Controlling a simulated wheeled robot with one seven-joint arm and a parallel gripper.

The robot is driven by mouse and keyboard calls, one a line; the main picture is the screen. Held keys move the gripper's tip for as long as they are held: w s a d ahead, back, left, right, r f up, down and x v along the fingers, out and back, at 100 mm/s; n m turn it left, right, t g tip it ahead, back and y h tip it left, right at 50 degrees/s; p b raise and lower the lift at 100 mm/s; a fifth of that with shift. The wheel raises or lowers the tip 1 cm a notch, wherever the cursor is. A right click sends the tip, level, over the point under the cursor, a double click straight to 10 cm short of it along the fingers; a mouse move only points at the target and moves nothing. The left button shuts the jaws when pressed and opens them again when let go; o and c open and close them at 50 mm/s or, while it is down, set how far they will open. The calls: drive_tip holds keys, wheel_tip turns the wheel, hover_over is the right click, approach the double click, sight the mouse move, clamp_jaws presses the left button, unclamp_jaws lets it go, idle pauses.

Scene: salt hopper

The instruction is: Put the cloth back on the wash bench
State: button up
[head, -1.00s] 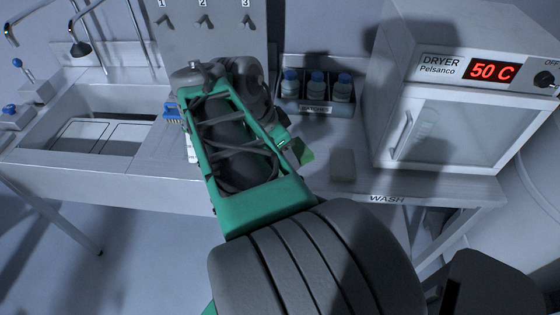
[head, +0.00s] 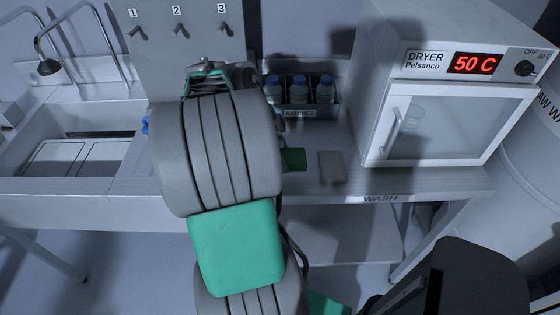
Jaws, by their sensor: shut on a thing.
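My arm rises from the lower middle of the head view and covers the centre of the wash bench (head: 385,181). My gripper is hidden behind my arm links, so its fingers and anything between them do not show. A small dark green piece (head: 293,159) shows just right of my arm, at the bench top; I cannot tell whether it is the cloth, or whether it is touched by my gripper. A flat grey square (head: 332,167) lies on the bench to its right. A bit of blue (head: 146,125) peeks out left of my arm.
A rack of blue-capped bottles (head: 300,112) stands at the back of the bench. The dryer (head: 445,120), reading 50 C, stands at the right. A sink (head: 85,150) with taps is at the left. Numbered hooks (head: 180,30) are on the wall panel. A dark bulky shape fills the lower right.

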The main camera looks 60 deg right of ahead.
drive_tip(key=f, duration=0.1)
drive_tip(key=d+f, duration=0.1)
drive_tip(key=f, duration=0.1)
drive_tip(key=w+f, duration=0.1)
drive_tip(key=shift+d+f+p, duration=0.15)
drive_tip(key=shift+d+p, duration=0.05)
drive_tip(key=shift+p, duration=0.2)
drive_tip(key=shift+f, duration=0.4)
drive_tip(key=shift+f, duration=0.1)
drive_tip(key=shift+f+b, duration=0.15)
drive_tip(key=shift+b, duration=0.2)
drive_tip(key=o, duration=1.3)
drive_tip(key=shift+r, duration=0.2)
